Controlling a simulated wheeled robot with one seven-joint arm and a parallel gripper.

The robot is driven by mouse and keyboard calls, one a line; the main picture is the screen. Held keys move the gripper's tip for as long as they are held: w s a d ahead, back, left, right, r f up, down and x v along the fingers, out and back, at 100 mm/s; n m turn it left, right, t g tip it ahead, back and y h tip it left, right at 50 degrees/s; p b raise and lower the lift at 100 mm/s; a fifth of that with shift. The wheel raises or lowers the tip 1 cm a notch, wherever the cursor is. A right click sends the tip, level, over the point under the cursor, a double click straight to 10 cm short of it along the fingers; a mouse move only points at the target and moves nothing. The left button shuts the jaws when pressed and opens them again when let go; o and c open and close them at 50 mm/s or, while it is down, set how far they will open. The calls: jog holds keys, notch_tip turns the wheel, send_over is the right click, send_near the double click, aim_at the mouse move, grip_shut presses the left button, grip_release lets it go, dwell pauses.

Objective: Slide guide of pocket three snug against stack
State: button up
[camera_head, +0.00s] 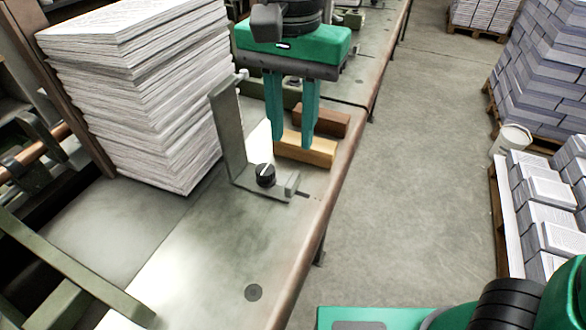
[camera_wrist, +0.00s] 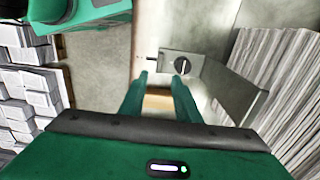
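The guide (camera_head: 231,135) is a grey L-shaped metal bracket with a tall upright plate, a low foot and a black knob (camera_head: 265,175) with a white mark. It stands to the right of the tall paper stack (camera_head: 150,100), with a narrow gap visible at its lower part. In the wrist view the guide (camera_wrist: 215,82) is ahead, with the stack (camera_wrist: 285,85) at right.
A light wooden block (camera_head: 308,150) and a brown block (camera_head: 325,118) lie by my fingers. The table (camera_head: 190,262) is bare in front of the guide. Paper pallets (camera_head: 540,210) and a white bucket (camera_head: 513,138) stand on the floor at right.

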aim_at(293, 178)
notch_tip(293, 178, down, 11)
jog(key=shift+r, duration=0.2)
dwell(0.3)
grip_shut()
